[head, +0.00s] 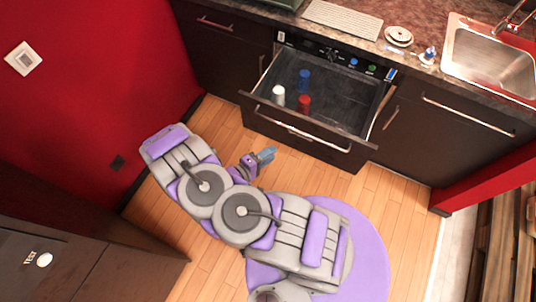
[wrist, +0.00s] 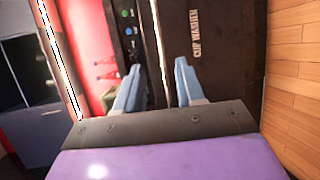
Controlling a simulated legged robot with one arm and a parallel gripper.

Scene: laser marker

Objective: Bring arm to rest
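My purple-and-grey arm is bent low over the wood floor in the head view. My gripper (head: 267,154) is in front of the pulled-out drawer (head: 345,152), clear of its front panel. A dark panel lettered "CUP WASHER" (wrist: 194,34) lies beyond the fingers. A blue cup (head: 304,79), a white cup (head: 278,95) and a red cup (head: 304,104) stand inside the open drawer.
The counter (head: 450,86) above the drawer holds a sink (head: 490,62) and a white ribbed tray (head: 343,19). A red wall (head: 90,70) is at the left. A dark cabinet (head: 60,260) stands at the lower left. Bare wood floor (head: 405,205) lies right of my arm.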

